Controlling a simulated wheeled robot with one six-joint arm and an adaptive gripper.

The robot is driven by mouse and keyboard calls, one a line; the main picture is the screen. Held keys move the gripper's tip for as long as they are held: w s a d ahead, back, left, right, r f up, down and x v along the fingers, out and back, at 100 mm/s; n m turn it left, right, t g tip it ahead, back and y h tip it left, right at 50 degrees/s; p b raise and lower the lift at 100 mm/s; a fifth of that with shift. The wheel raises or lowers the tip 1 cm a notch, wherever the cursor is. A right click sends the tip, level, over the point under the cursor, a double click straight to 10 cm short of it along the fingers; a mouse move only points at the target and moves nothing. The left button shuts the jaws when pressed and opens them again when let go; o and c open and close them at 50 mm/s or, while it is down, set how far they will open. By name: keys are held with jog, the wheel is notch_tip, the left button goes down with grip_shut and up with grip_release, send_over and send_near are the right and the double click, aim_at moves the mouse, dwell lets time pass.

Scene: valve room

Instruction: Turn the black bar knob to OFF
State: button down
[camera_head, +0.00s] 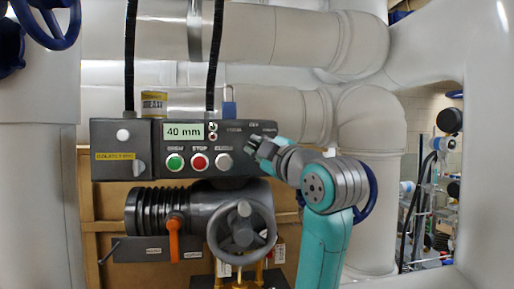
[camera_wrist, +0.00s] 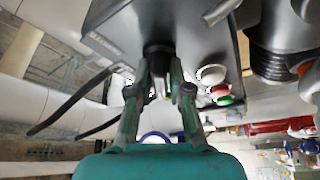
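The dark control box (camera_head: 140,135) hangs in front of the pipes, with a lit display (camera_head: 184,131) reading 40 mm. The black bar knob (camera_wrist: 158,49) shows at the fingertips in the wrist view; my gripper hides it in the head view. My gripper (camera_head: 260,152) is at the right end of the box face. In the wrist view its two fingers (camera_wrist: 160,75) lean inward, one on each side of the knob. They are apart from each other, but I cannot tell whether they press on the knob. The knob's pointing direction and its OFF mark are not readable.
Green (camera_head: 175,162), red (camera_head: 199,162) and grey (camera_head: 223,161) buttons sit left of my gripper. A grey handwheel (camera_head: 242,228) and an orange lever (camera_head: 174,238) are below. A blue wheel is partly behind my arm.

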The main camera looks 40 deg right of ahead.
jog(key=shift+m, duration=0.4)
jog(key=m+h, duration=0.1)
jog(key=m, duration=0.2)
jog(key=m+h, duration=0.2)
jog(key=m, duration=0.2)
jog(key=shift+w+f+t, duration=0.1)
jog(key=shift+t, duration=0.2)
jog(key=m+h, duration=0.2)
jog(key=m, duration=0.2)
jog(key=m+g+h, duration=0.1)
jog(key=m+h, duration=0.1)
jog(key=m, duration=0.2)
jog(key=shift+m+g+h, duration=0.3)
jog(key=shift+h, duration=0.1)
jog(key=c, duration=1.2)
grip_release()
jog(key=v, duration=0.7)
